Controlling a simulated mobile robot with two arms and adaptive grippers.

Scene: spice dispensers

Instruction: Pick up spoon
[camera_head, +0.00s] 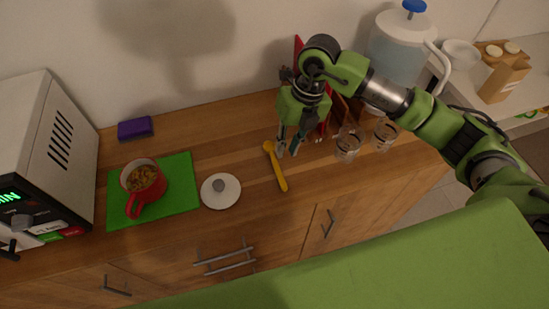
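A yellow spoon (277,169) lies on the wooden counter, its handle pointing toward the front edge. My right gripper (288,153) hangs just to the right of the spoon, pointing down, with its two fingers apart and nothing seen between them. The fingertips look close to the spoon's upper end; I cannot tell whether they touch it. My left gripper is not in view.
A white lid (220,191) lies left of the spoon. A red mug (145,185) stands on a green mat (181,176). Glasses (347,148) stand to the right, with a water pitcher (398,50) behind. A microwave (45,140) is at far left, near a purple sponge (135,129).

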